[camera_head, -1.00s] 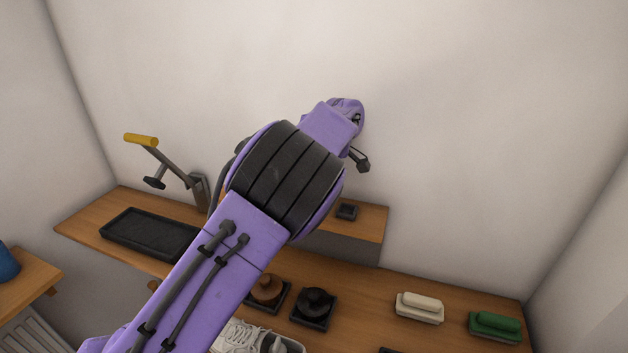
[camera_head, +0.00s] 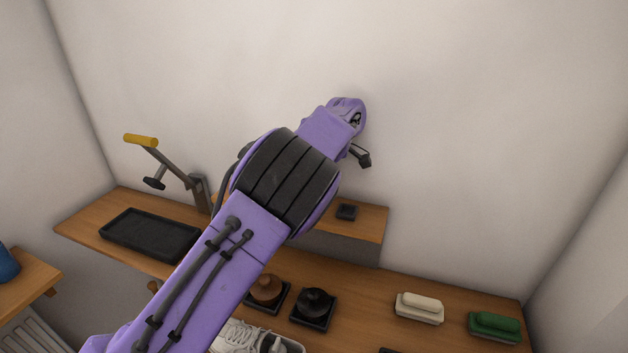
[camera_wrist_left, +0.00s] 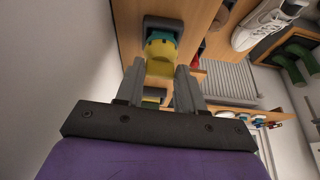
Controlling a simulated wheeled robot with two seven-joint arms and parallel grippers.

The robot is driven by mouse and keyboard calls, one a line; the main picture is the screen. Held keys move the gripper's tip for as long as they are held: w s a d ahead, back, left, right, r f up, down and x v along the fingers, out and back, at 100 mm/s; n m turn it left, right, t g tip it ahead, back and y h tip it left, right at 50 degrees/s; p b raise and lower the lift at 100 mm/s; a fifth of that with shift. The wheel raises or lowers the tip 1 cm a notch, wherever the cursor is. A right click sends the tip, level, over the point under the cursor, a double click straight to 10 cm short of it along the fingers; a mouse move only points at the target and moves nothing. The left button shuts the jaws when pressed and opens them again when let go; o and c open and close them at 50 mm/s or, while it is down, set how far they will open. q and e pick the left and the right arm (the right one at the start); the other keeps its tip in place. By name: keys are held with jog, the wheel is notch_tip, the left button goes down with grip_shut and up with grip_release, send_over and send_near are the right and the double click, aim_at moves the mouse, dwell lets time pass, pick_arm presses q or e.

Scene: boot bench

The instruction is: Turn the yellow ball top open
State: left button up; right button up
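In the left wrist view the yellow ball top (camera_wrist_left: 161,58) shows between the fingertips of my left gripper (camera_wrist_left: 161,68). A teal part (camera_wrist_left: 162,37) adjoins it on the far side, with a dark block (camera_wrist_left: 176,24) beyond. One finger lies on each side of the yellow part, with a gap between the fingers nearer the palm. I cannot tell whether the fingers press on it. In the head view my purple left arm hides the ball top and the left fingertips. My right gripper is not in view.
A yellow-handled lever (camera_head: 141,140) and a black tray (camera_head: 148,236) are at the left of the wooden bench. Brown (camera_head: 266,288) and black (camera_head: 314,303) round-topped pieces stand in front. White (camera_head: 420,307) and green (camera_head: 494,325) brushes are at right. A raised shelf (camera_head: 370,222) stands by the wall.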

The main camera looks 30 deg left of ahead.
pick_arm(q)
jog(key=o, duration=0.3)
jog(key=shift+a+f, duration=0.1)
jog(key=shift+f, duration=0.05)
jog(key=shift+a, duration=0.15)
jog(key=v, duration=1)
jog(key=shift+r, duration=0.25)
